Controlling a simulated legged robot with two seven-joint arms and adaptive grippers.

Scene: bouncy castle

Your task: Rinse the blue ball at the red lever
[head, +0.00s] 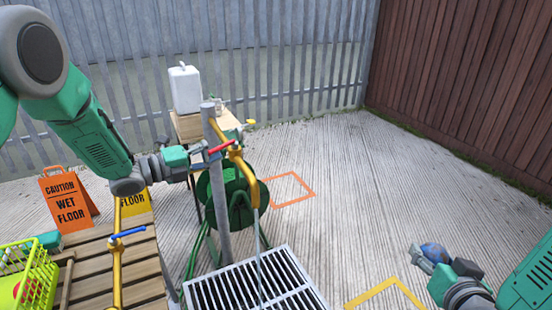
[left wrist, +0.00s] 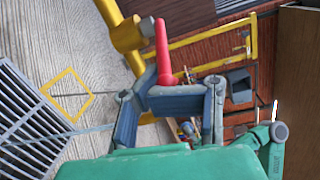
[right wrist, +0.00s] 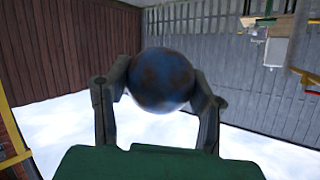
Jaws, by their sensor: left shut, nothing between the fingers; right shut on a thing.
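The blue ball (head: 436,253) is at the lower right of the head view, with dull brownish patches. My right gripper (head: 428,260) is shut on it; the right wrist view shows the ball (right wrist: 162,80) between the fingers. The red lever (head: 221,146) sits on top of a yellow tap (head: 240,163) on a grey post. My left gripper (head: 201,157) is shut and empty beside the red lever, which also shows by its fingertips in the left wrist view (left wrist: 163,50). A thin pale stream (head: 258,245) runs from the tap down to the grate.
The metal floor grate (head: 255,281) lies below the tap. A green hose reel (head: 236,200) stands behind the post. A second tap with a blue lever (head: 128,234) rises by the wooden bench at left. Wet-floor signs (head: 68,200) stand behind. Floor between grate and ball is clear.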

